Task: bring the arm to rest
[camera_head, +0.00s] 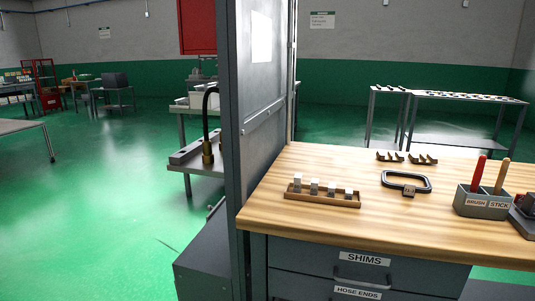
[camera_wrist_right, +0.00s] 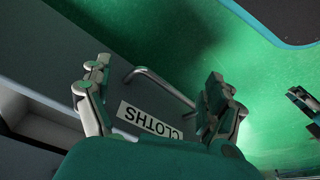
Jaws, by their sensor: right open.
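My right gripper (camera_wrist_right: 155,85) shows in the right wrist view with its two fingers spread wide apart. It is open, with nothing between the fingertips. Beyond the fingers is a grey drawer front with a white label reading CLOTHS (camera_wrist_right: 150,118) and a bar handle (camera_wrist_right: 160,84). I cannot tell how far the fingers are from the handle. Neither of my grippers shows in the head view. My left gripper is not clearly seen in either view.
A wooden workbench (camera_head: 300,230) stands at right in the head view, with a small wooden rack of blocks (camera_head: 322,201), a dark handled loop (camera_head: 406,182) and a grey brush holder (camera_head: 484,205). A tall grey panel (camera_head: 262,100) borders its left side. Green floor (camera_head: 110,190) lies open at left.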

